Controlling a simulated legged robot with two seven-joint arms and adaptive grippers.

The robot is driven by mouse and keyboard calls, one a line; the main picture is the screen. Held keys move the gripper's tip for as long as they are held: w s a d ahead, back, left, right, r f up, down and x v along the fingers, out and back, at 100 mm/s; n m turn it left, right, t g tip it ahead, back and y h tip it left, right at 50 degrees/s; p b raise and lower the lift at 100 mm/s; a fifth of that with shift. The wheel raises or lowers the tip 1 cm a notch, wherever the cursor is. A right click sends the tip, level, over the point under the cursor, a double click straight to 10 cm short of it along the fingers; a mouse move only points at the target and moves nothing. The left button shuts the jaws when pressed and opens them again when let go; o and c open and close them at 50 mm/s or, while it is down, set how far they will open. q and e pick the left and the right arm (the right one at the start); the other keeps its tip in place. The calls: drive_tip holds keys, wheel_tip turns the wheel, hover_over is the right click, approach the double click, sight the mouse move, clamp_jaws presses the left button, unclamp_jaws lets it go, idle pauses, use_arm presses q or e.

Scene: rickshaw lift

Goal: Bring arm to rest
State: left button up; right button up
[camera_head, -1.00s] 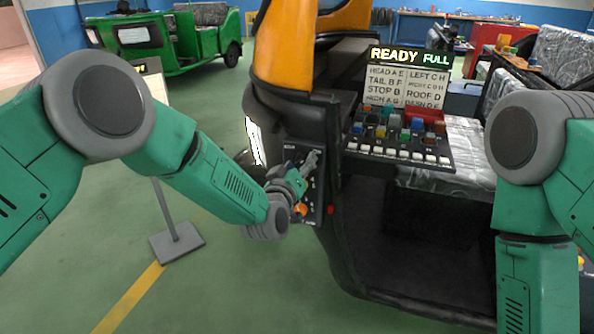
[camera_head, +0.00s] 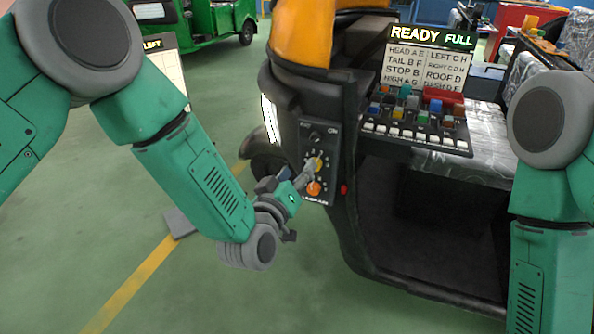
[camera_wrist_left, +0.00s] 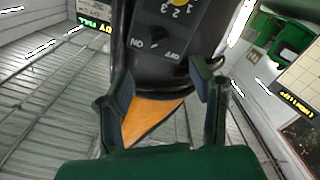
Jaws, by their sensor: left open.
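My left gripper (camera_head: 304,178) is beside the dark control panel (camera_head: 322,135) on the rickshaw's front corner, overlapping the panel's lower left in the head view. In the left wrist view its two fingers (camera_wrist_left: 163,95) stand apart with nothing held between them. The panel (camera_wrist_left: 170,25) lies beyond them, with a numbered dial and ON and OFF marks. A yellow knob (camera_head: 319,163) and an orange knob (camera_head: 314,188) sit on the panel. I cannot tell whether the gripper touches it. My right arm hangs at the right edge; its gripper is outside the view.
The rickshaw (camera_head: 350,215) fills the centre, with an orange roof pillar. A button console (camera_head: 420,125) sits inside, below a sign (camera_head: 431,37) reading READY FULL. A stand's base (camera_head: 180,222) is partly behind my left arm.

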use_arm(q)
drive_tip(key=s+a+f+m+g+y, duration=0.1)
drive_tip(key=s+a+f+g, duration=0.3)
drive_tip(key=s+a+f, duration=0.4)
drive_tip(key=s+a+f+m+g+y, duration=0.2)
drive_tip(key=s+a+f+g, duration=0.15)
drive_tip(key=s+f, duration=0.55)
drive_tip(key=s+a+f+g+y, duration=0.1)
drive_tip(key=s+a+f+g, duration=0.2)
drive_tip(key=s+a, duration=0.3)
drive_tip(key=s+a+f+g+y, duration=0.1)
drive_tip(key=s+a+f+g, duration=0.3)
drive_tip(key=s, duration=1.1)
drive_tip(key=a+g, duration=0.2)
drive_tip(key=a, duration=0.1)
drive_tip(key=shift+s+f+m+y, duration=0.15)
drive_tip(key=shift+m+y, duration=0.15)
